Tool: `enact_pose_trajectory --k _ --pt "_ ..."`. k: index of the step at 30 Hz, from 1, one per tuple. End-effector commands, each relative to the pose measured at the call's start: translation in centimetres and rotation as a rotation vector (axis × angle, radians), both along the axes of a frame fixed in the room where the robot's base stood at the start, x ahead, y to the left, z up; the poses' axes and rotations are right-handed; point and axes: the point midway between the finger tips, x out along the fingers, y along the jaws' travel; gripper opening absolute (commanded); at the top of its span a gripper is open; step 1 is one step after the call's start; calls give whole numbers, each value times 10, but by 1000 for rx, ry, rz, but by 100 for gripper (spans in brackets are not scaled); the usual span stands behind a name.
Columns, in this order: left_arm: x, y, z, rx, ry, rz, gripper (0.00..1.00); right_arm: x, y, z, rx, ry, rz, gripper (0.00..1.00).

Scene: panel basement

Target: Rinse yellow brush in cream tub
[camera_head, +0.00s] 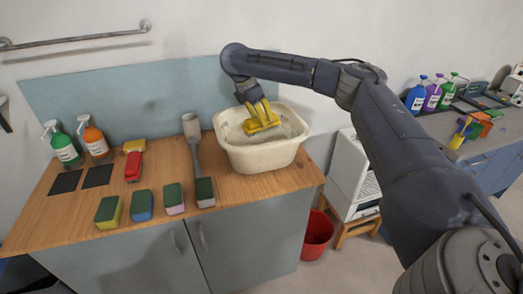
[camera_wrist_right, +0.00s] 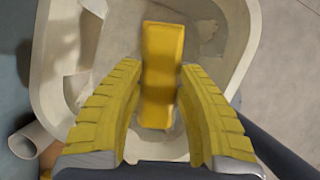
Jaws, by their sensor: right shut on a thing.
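The cream tub (camera_head: 262,158) stands on the wooden counter below the blue wall panel. My right gripper (camera_head: 261,110) reaches into the tub's opening from above and is shut on the yellow brush (camera_head: 262,125). In the right wrist view the brush (camera_wrist_right: 163,50) lies between the two yellow ridged fingers of the gripper (camera_wrist_right: 160,75), with the tub's pale inside (camera_wrist_right: 110,45) around it. The brush is within the tub's rim; I cannot tell whether it touches the bottom or any water. My left gripper is not in view.
Several sponges (camera_head: 142,204) line the counter's front. Red (camera_head: 133,166) and yellow (camera_head: 134,146) items and green (camera_head: 62,147) and orange (camera_head: 95,140) spray bottles are further left. A red bucket (camera_head: 317,236) is on the floor.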

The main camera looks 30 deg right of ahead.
Motion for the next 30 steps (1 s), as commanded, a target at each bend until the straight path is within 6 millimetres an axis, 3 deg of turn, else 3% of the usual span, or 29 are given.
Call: enact_pose_trajectory --k 21,30 --pt "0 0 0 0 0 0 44 0 0 48 -1 -1 -1 5" --pt "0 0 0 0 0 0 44 0 0 60 0 0 -1 5"
